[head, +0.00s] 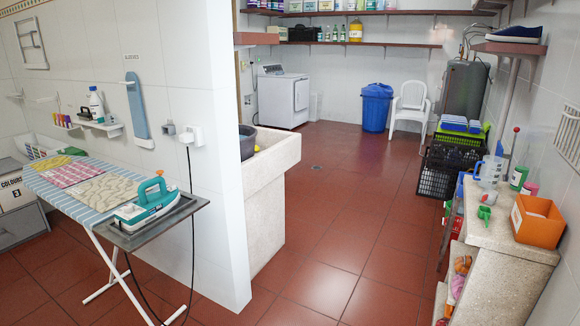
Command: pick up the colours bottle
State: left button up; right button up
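No bottle in the head view has a label I can read as "colours". Small green bottles (335,35) and a yellow container (355,31) stand on the far back shelf. A grey-white box at the left edge (12,192) carries the word "COLOURS" and a 3; it is a box, not a bottle. Neither of my grippers is in view.
An ironing board (118,187) with folded cloths and a teal iron (150,197) stands at the left. A stone sink (268,190) juts out mid-room. A stone counter (490,222) with an orange box (537,220) is at the right. The red tiled floor (345,215) between is clear.

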aim_at(531, 186)
jog(key=i, duration=1.8)
jog(key=i+l+u, duration=0.15)
jog(key=i+u, duration=0.25)
jog(key=i, duration=0.15)
jog(key=i+l+u, duration=0.35)
jog(key=i, duration=0.2)
jog(key=i+l+u, duration=0.4)
jog(key=i, duration=0.15)
jog(key=l+u, duration=0.3)
jog(key=l, duration=0.55)
jog(key=l+u, duration=0.25)
jog(key=l, duration=0.65)
jog(key=i+l+u, duration=0.25)
jog(key=i+l, duration=0.2)
jog(key=l, duration=0.2)
jog(key=i+l+u, duration=0.15)
jog(key=l, duration=0.2)
jog(key=i+l+u, duration=0.15)
jog(key=l, duration=0.2)
jog(key=i+l+u, duration=0.15)
jog(key=l, duration=0.25)
jog(key=i+l+u, duration=0.1)
jog(key=l, duration=0.35)
jog(key=i+l+u, duration=0.15)
jog(key=l, duration=0.25)
jog(key=l+u, duration=0.1)
jog(key=u, duration=1.6)
